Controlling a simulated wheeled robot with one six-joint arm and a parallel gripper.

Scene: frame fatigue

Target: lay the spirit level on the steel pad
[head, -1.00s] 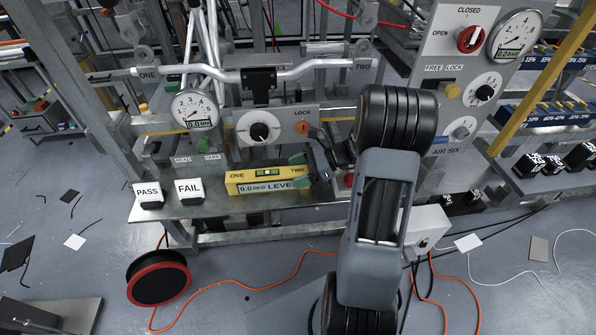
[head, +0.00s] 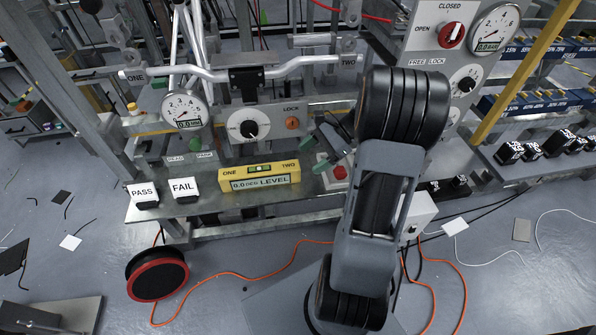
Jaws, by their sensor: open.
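The yellow spirit level (head: 260,178), with a green vial on top, ONE and TWO at its ends and a 0.0 DEG readout, lies flat on the steel bench (head: 225,210), right of the FAIL block. My gripper (head: 315,153) is open and empty, with green-tipped fingers, just right of and behind the level's TWO end, apart from it in the picture. A separate steel pad cannot be made out; the level hides whatever is under it.
The PASS block (head: 143,196) and FAIL block (head: 184,190) stand left of the level. A red button (head: 340,172) is on the right. Behind are a dial panel (head: 249,128), a round gauge (head: 184,110) and a handlebar (head: 300,68). A cable reel (head: 157,275) lies on the floor.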

